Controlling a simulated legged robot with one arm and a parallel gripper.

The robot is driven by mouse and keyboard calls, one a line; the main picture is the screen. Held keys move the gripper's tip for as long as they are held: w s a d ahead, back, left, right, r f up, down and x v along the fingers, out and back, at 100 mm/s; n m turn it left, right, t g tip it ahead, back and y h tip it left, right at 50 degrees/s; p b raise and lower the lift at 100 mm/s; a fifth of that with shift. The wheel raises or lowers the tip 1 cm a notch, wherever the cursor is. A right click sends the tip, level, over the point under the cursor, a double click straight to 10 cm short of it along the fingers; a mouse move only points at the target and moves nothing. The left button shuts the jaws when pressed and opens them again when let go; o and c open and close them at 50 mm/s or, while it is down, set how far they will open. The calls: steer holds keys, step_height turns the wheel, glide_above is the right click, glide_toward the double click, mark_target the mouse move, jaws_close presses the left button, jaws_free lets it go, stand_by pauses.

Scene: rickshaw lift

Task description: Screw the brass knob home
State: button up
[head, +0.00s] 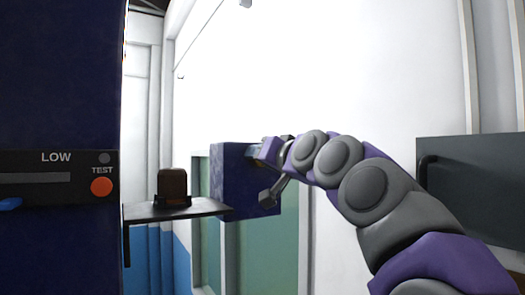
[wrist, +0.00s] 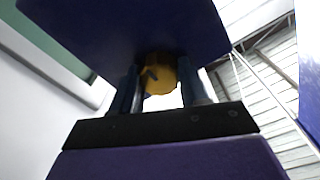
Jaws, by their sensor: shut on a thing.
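The brass knob (wrist: 161,76) shows in the wrist view as a yellow, faceted round piece with a dark mark on its face. It sits against the dark blue box (wrist: 125,25). My gripper (wrist: 160,84) has one dark finger on each side of the knob and is shut on it. In the head view the blue box (head: 232,185) is in the middle, with my gripper (head: 262,153) at its upper right side. The knob is mostly hidden there by the gripper, and I cannot tell how deep it is seated.
A thin shelf (head: 150,214) with a brown block (head: 173,184) on it stands left of the box. A dark blue panel (head: 60,90) with a LOW label and an orange TEST button (head: 101,187) fills the left. A grey cabinet (head: 475,185) stands at right.

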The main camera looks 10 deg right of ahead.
steer(key=m+p, duration=0.1)
steer(key=m, duration=0.2)
steer(key=shift+r+m, duration=0.15)
steer(key=shift+m, duration=0.25)
steer(key=m, duration=0.8)
steer(key=shift+d, duration=0.1)
steer(key=m, duration=0.4)
steer(key=shift+f+g, duration=0.2)
steer(key=shift+g, duration=0.1)
steer(key=m, duration=0.8)
steer(key=shift+w+f+y, duration=0.15)
steer(key=shift+f+y, duration=0.15)
steer(key=shift+m, duration=1.2)
steer(key=shift+r+m, duration=0.1)
steer(key=shift+m, duration=0.2)
steer(key=shift+s+r, duration=0.2)
